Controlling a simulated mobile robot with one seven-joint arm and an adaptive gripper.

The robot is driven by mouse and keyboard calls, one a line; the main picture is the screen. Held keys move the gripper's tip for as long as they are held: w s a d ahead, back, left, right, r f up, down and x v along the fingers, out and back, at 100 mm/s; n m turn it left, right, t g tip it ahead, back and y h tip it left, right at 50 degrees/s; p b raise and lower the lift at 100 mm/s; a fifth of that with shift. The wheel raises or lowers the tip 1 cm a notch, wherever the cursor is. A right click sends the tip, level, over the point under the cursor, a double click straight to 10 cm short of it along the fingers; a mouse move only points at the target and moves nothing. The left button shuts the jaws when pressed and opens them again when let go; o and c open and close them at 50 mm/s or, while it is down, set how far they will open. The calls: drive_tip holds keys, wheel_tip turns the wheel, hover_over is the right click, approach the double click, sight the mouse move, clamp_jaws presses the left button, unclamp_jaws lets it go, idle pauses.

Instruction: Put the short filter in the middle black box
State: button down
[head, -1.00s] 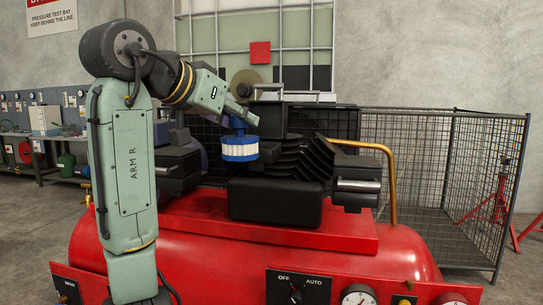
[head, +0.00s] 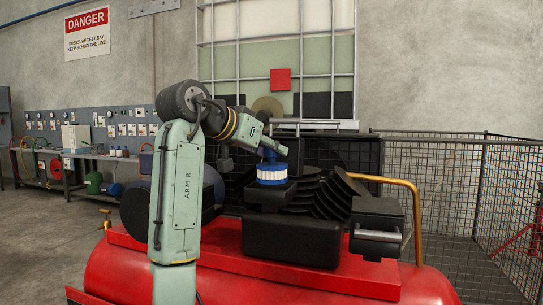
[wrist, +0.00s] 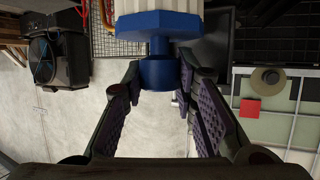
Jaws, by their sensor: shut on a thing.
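The filter (head: 271,173) is short and round, with a white pleated body between blue ends, and it stands upright. My gripper (head: 268,150) is above it, shut on its blue top knob. In the wrist view the knob (wrist: 160,72) sits between the fingertips, with the blue flange and white body beyond. In the head view the filter appears directly over a small black box (head: 270,195) in the middle of the black assembly. I cannot tell whether its base touches that box. The box's inside is hidden.
A rounded black block (head: 291,240) sits in front on the red machine (head: 255,272). Black finned parts (head: 325,192) stand close right of the filter, and another black box (head: 377,220) lies farther right. A mesh cage (head: 440,185) stands behind.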

sight(269, 163)
drive_tip(key=shift+w, duration=0.85)
drive_tip(key=f, duration=0.1)
drive_tip(key=w+f+p, duration=0.1)
drive_tip(key=f, duration=0.1)
drive_tip(key=shift+w+f, duration=0.15)
drive_tip(key=shift+f, duration=0.25)
drive_tip(key=shift+f, duration=0.2)
drive_tip(key=c, duration=1.3)
unclamp_jaws()
drive_tip(key=shift+r, duration=0.1)
drive_tip(key=shift+r, duration=0.2)
drive_tip(key=b+v, duration=0.2)
drive_tip(key=v, duration=1)
